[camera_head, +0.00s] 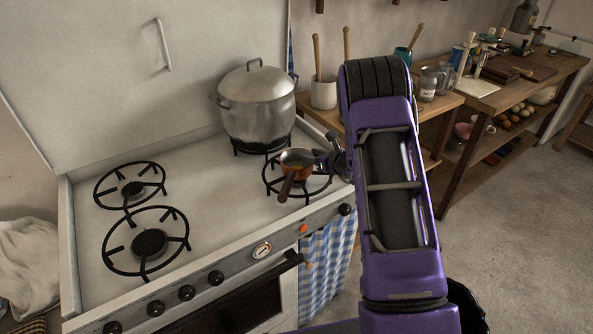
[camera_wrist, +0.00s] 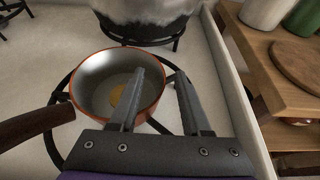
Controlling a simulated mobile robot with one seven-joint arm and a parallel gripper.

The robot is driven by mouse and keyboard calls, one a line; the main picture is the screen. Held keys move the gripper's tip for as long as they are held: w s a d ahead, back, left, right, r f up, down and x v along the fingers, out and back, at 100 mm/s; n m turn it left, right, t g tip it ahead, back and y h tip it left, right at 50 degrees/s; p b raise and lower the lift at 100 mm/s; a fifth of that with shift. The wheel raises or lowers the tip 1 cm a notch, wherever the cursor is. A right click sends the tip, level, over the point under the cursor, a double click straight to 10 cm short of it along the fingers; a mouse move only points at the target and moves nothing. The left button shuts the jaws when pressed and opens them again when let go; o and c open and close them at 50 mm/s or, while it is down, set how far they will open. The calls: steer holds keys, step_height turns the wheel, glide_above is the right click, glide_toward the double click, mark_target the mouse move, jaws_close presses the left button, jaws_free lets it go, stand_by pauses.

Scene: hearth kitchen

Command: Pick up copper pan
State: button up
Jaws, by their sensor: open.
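The small copper pan (camera_head: 297,162) sits on the front right burner of the white stove, its brown handle (camera_head: 286,187) pointing toward the stove's front. In the wrist view the pan (camera_wrist: 92,80) has a grey inside with a yellowish patch at its bottom, and its dark handle (camera_wrist: 35,128) points left. My gripper (camera_wrist: 160,82) is open, its two fingers apart at the right side of the pan. One finger overlaps the pan's inside in the picture and the other is outside the rim. I cannot tell whether either finger touches it. In the head view my gripper (camera_head: 322,160) is small and dark.
A large lidded steel pot (camera_head: 256,105) stands on the burner behind the pan. The two left burners (camera_head: 148,240) are empty. A wooden table (camera_head: 450,103) with crocks and mugs stands right of the stove. A blue checked cloth (camera_head: 325,270) hangs below the stove's front right.

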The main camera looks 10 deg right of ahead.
jaws_close()
steer(key=shift+s, duration=0.1)
stand_by(1.2)
